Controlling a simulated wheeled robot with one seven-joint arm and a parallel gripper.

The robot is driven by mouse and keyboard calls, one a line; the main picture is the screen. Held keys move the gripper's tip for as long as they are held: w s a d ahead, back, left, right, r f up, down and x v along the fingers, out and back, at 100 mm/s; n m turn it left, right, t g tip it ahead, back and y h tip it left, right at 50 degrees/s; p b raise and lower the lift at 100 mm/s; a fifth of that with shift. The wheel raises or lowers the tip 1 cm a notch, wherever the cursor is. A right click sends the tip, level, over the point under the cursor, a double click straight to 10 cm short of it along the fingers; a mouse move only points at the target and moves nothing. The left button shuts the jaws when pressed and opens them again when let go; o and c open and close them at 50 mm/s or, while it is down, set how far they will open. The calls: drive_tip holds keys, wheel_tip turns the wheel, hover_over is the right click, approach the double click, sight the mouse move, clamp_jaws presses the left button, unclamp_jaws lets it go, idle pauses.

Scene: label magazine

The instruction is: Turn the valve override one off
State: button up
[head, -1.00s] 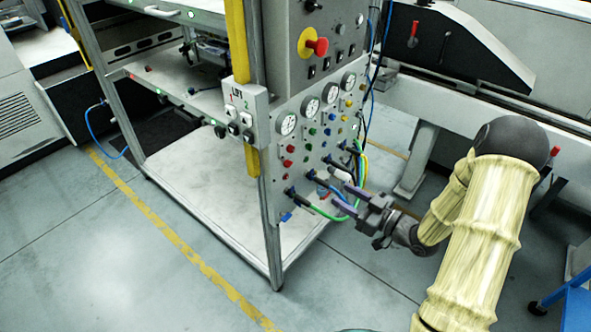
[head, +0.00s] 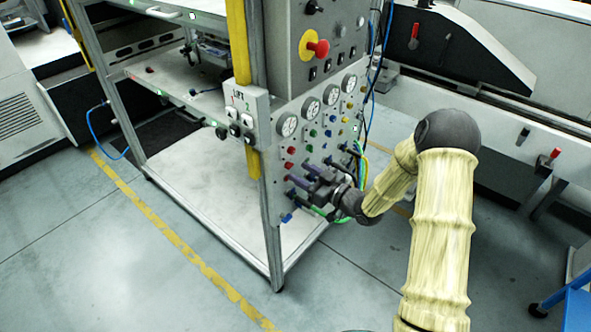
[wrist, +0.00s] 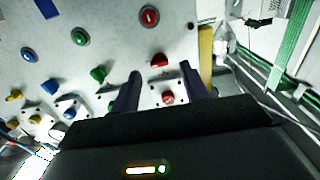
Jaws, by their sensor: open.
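My gripper (head: 299,175) is open and empty in front of the lower left part of the grey control panel (head: 277,120). In the wrist view, its two dark fingers (wrist: 160,71) stand either side of a red knob (wrist: 158,60). A second red knob (wrist: 168,98) on a white plate shows between the fingers, nearer the palm. A round red button (wrist: 149,16) is beyond the fingertips. No label for valve override one is readable, so I cannot tell which control it is. Contact between fingers and knob cannot be made out. The gripper hides part of the panel's lower row in the head view.
Green (wrist: 98,73), blue (wrist: 50,87) and yellow (wrist: 14,96) controls sit beside the red ones. Gauges (head: 287,125) and a red emergency button (head: 318,47) are above. Hoses (head: 361,165) hang at the panel's right. A lift box (head: 247,112) is to the left.

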sight(289, 166)
drive_tip(key=shift+x, duration=1.4)
clamp_jaws()
